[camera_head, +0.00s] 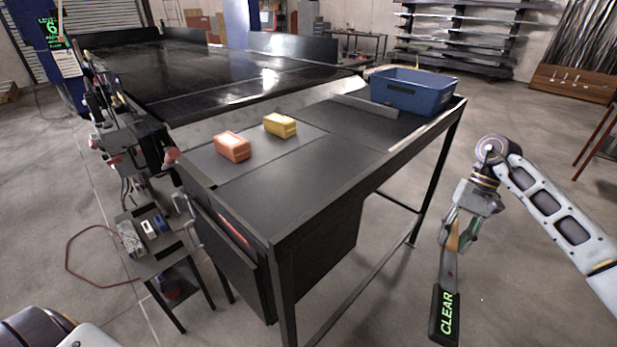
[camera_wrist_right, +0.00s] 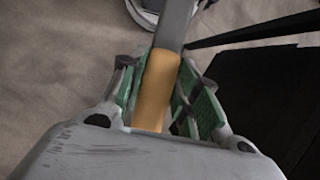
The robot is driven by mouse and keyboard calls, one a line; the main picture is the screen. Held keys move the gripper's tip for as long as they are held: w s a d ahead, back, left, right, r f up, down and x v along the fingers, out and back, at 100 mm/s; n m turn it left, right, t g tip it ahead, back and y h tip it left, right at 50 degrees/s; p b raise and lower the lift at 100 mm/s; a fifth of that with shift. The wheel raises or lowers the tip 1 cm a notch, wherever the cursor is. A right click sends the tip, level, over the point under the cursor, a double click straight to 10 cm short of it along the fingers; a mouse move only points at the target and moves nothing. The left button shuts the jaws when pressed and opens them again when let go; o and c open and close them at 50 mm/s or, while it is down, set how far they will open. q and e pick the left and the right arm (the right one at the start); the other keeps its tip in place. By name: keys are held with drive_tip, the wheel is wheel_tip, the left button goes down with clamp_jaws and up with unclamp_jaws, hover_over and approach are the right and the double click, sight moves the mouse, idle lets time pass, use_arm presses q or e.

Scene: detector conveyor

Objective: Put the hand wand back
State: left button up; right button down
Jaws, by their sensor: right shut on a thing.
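The hand wand (camera_head: 445,312) is a dark paddle with green lettering that reads CLEAR. It hangs down in the lower right of the head view, to the right of the table and apart from it. My right gripper (camera_head: 455,232) is shut on its tan handle. In the right wrist view the wand's handle (camera_wrist_right: 156,92) lies between the green pads of my right gripper (camera_wrist_right: 163,82), with a grey shaft beyond it. The pads cover part of the handle. My left gripper is not in view. I cannot make out a holder for the wand.
A black table (camera_head: 330,168) carries an orange block (camera_head: 232,146), a yellow block (camera_head: 280,125) and a blue bin (camera_head: 412,91). A dark conveyor (camera_head: 215,72) lies behind. A small side stand (camera_head: 160,262) holds small items.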

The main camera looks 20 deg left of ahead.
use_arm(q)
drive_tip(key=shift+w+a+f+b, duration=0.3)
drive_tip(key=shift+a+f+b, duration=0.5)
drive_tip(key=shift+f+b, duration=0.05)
use_arm(e)
drive_tip(key=s+a+r+m+t+y, duration=0.2)
drive_tip(key=a+r+m+t, duration=0.4)
drive_tip(key=a+r+m, duration=1.3)
wheel_tip(320, 180, up, 4)
drive_tip(key=shift+s+a+r+y, duration=0.1)
drive_tip(key=shift+s+a+y, duration=0.2)
drive_tip(key=shift+s+a, duration=0.1)
idle(2.3)
